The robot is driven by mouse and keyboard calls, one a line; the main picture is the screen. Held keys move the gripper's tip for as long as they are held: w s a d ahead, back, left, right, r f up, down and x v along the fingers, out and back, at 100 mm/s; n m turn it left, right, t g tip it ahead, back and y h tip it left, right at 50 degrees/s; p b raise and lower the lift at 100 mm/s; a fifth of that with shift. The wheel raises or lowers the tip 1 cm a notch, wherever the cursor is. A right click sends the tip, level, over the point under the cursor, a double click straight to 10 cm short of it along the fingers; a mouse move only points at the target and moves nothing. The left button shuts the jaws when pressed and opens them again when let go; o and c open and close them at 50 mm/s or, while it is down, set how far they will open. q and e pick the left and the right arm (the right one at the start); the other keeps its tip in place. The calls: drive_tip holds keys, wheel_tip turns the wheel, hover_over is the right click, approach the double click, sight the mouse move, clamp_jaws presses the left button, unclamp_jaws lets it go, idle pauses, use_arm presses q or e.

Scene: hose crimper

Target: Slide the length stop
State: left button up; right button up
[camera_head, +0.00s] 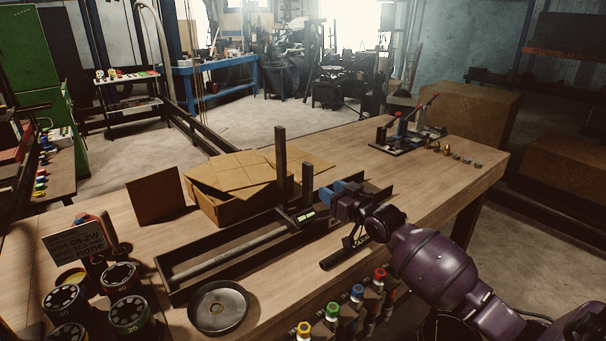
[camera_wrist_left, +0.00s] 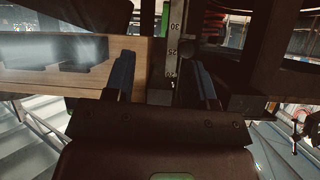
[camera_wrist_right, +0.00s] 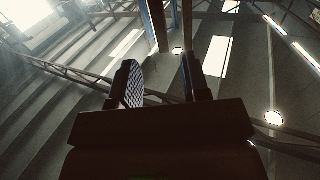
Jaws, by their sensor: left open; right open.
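A long dark trough (camera_head: 178,291) with a pale rod or hose in it lies along the bench. A small block with a green display (camera_head: 304,215), perhaps the length stop, sits at its right part below two dark uprights (camera_head: 281,165). My right gripper (camera_head: 336,193) is just right of the uprights, open; contact cannot be told. In the right wrist view its fingers (camera_wrist_right: 158,70) are apart with nothing between. My left gripper (camera_wrist_left: 161,70) does not show in the head view. In its wrist view it is open, with a numbered scale (camera_wrist_left: 173,50) between or beyond its fingers.
A cardboard box (camera_head: 232,207) and brown panel (camera_head: 155,195) stand behind the trough. A round metal dish (camera_head: 218,307) and dark numbered dies (camera_head: 130,314) are in front and left. Coloured-top pieces (camera_head: 332,311) line the front edge.

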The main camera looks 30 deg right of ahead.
sight(311, 179)
drive_tip(key=w, duration=0.7)
drive_tip(key=w+a, duration=0.1)
drive_tip(key=w, duration=0.2)
drive_tip(key=shift+w, duration=0.15)
clamp_jaws()
